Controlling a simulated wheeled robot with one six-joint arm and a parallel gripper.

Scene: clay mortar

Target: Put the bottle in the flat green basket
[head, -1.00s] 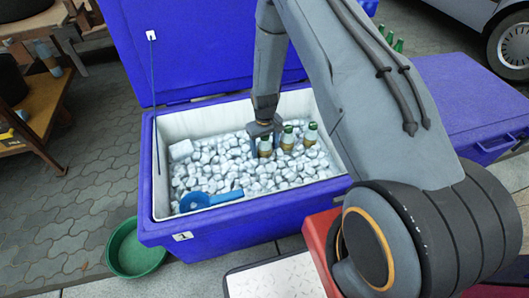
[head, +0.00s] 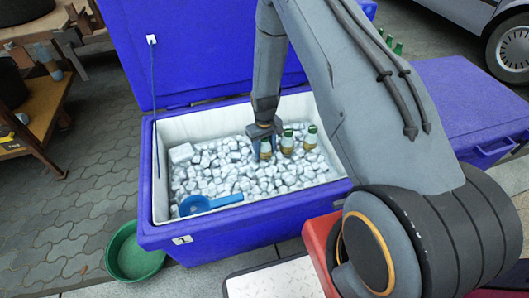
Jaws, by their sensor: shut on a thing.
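My gripper (head: 264,135) is inside the blue ice chest, shut on the leftmost bottle (head: 265,149). The bottle stands upright in the ice, its top hidden between the fingers and its amber lower part showing. Two more bottles with green tops, one (head: 287,141) close beside it and one (head: 310,138) further right, stand in the ice. The flat green basket (head: 112,256) is a round, shallow tub on the paving, left of the chest's front corner. It looks empty.
The open blue chest (head: 200,238) has white inner walls and is full of ice (head: 225,172). A blue scoop (head: 207,203) lies on the ice at front left. The raised lid (head: 205,45) stands behind. A wooden rack (head: 40,115) stands at left; paving between is clear.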

